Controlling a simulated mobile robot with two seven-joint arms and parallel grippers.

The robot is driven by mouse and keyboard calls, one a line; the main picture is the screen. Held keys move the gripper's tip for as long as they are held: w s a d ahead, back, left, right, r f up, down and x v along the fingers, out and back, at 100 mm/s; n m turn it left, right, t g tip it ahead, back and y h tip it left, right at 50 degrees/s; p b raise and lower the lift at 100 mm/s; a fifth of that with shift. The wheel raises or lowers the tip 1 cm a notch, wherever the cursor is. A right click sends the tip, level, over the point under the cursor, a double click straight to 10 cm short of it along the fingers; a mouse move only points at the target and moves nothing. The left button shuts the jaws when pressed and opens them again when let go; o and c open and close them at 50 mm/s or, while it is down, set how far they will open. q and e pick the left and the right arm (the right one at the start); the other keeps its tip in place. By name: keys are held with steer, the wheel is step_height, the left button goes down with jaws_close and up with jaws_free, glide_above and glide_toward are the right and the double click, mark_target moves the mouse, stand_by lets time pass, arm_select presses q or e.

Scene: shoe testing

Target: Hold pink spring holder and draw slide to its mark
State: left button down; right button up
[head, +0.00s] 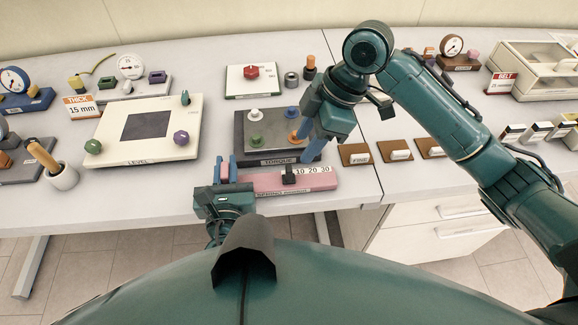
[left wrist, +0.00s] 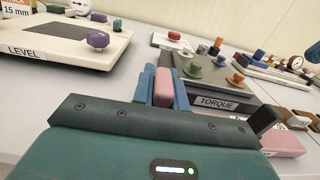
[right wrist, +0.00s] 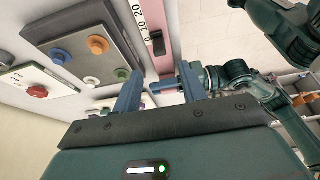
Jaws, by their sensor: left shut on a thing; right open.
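The pink spring holder (head: 262,183) lies along the front table edge, with a white scale reading 10, 20, 30 at its right. A black slide (head: 289,176) sits on it just left of the 10; it also shows in the right wrist view (right wrist: 157,43). My left gripper (head: 225,172) is shut on the upright pink block at the holder's left end, seen between its fingers in the left wrist view (left wrist: 163,90). My right gripper (right wrist: 160,88) is open and empty above the holder, apart from the slide. Its fingers partly overlap the torque board in the head view.
The dark torque board (head: 265,150) with coloured knobs stands right behind the holder. The level board (head: 180,118) is to the left. Brown blocks with white pieces (head: 355,155) lie to the right. The table's front edge is close to the holder.

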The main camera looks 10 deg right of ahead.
mark_target(290, 168)
steer(key=x, duration=0.9)
steer(key=shift+a+f, duration=0.1)
steer(key=shift+f, duration=0.05)
steer(key=shift+c, duration=0.3)
jaws_close()
